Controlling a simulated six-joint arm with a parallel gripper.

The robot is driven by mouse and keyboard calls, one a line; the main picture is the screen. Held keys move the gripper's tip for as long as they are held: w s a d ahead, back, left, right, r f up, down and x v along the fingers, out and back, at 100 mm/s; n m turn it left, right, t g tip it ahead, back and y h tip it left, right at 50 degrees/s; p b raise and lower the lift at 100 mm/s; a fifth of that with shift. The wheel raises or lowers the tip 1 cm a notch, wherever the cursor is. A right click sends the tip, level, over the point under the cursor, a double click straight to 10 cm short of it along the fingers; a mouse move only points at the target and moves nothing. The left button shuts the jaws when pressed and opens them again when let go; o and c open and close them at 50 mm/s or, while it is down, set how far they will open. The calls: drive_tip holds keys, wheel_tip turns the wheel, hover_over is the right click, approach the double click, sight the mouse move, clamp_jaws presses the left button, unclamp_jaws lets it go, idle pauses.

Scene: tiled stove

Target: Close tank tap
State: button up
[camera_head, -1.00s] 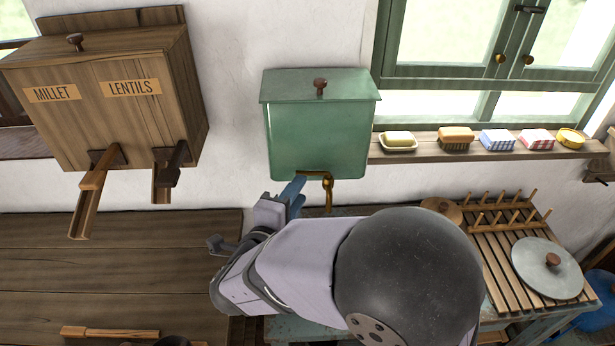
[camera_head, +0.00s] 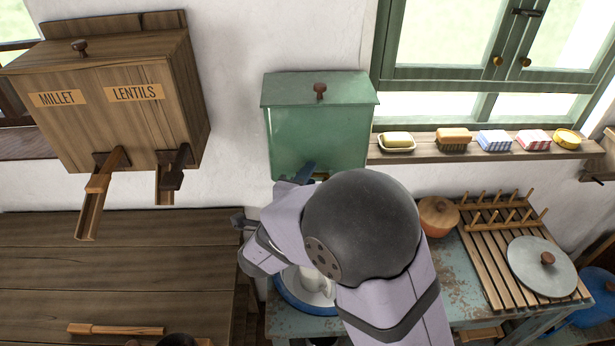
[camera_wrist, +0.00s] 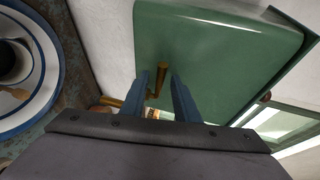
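The green tank (camera_head: 318,125) hangs on the wall and has a lid with a brown knob. In the wrist view the tank (camera_wrist: 215,50) fills the upper middle. Its brass tap (camera_wrist: 161,77) shows there as an upright lever with a brass part running left from it. My gripper (camera_wrist: 160,76) is open, with its blue fingers on either side of the lever; a gap shows on the right, and contact on the left is unclear. In the head view my arm hides most of the tap, and the gripper's blue fingers (camera_head: 302,173) are at the tank's lower edge.
A white basin with a blue rim (camera_head: 292,301) stands below the tank, partly behind my arm. A wooden millet and lentils box (camera_head: 110,110) hangs at left. A sill with several small items (camera_head: 480,151) is at right, above a slatted rack (camera_head: 500,265) and an orange pot (camera_head: 438,217).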

drive_tip(key=shift+c, duration=0.3)
clamp_jaws()
drive_tip(key=shift+w+a+f+h+b, duration=0.1)
drive_tip(key=shift+h+b, duration=0.3)
drive_tip(key=shift+b, duration=0.2)
drive_tip(key=shift+o, duration=0.3)
unclamp_jaws()
